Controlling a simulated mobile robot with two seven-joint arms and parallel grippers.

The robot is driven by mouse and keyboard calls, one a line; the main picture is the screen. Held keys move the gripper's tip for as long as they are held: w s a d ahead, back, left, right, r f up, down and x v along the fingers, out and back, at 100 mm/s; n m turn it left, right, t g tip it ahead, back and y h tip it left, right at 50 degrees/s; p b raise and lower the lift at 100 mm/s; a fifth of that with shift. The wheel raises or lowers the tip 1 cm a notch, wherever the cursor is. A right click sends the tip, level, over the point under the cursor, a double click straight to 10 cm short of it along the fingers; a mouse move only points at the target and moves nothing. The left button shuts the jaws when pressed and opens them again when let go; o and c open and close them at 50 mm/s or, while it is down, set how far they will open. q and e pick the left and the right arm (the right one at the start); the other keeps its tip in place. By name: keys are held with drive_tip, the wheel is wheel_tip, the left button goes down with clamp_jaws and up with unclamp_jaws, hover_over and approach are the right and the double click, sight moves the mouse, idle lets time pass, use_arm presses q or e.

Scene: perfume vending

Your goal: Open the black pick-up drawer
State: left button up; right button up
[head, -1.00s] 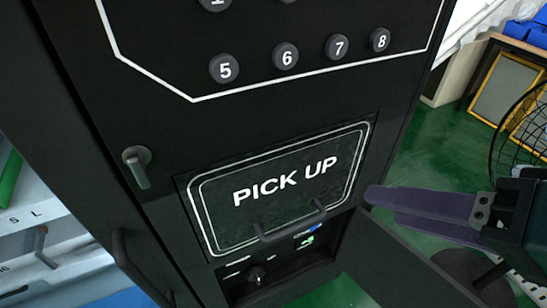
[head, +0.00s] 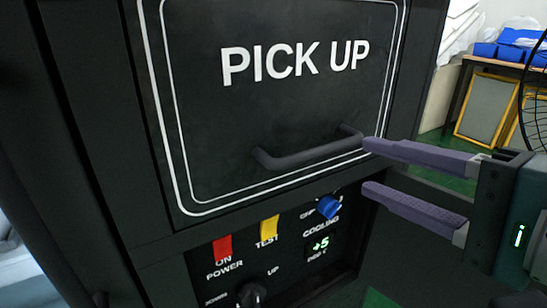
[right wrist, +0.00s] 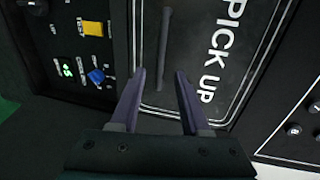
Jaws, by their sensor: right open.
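The black pick-up drawer (head: 270,90) has white "PICK UP" lettering and a white double outline, and its front sits flush in the black machine. Its black bar handle (head: 308,154) runs along the lower part of the front. My right gripper (head: 365,168) is open and empty at the right end of the handle, one finger level with the bar and the other below it. In the right wrist view the handle (right wrist: 165,48) lies ahead of the open fingers (right wrist: 160,75), roughly between them in the picture. My left gripper is out of view.
Below the drawer is a control panel with a red switch (head: 222,248), a yellow switch (head: 269,229), a blue knob (head: 328,207) and a green display (head: 321,244). Blue bins (head: 515,47) stand on a table at the far right.

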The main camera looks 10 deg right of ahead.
sight(327, 152)
drive_tip(key=b+x, duration=0.2)
drive_tip(key=x, duration=0.7)
drive_tip(key=shift+w+b, duration=0.3)
drive_tip(key=shift+c, duration=0.3)
clamp_jaws()
idle(0.7)
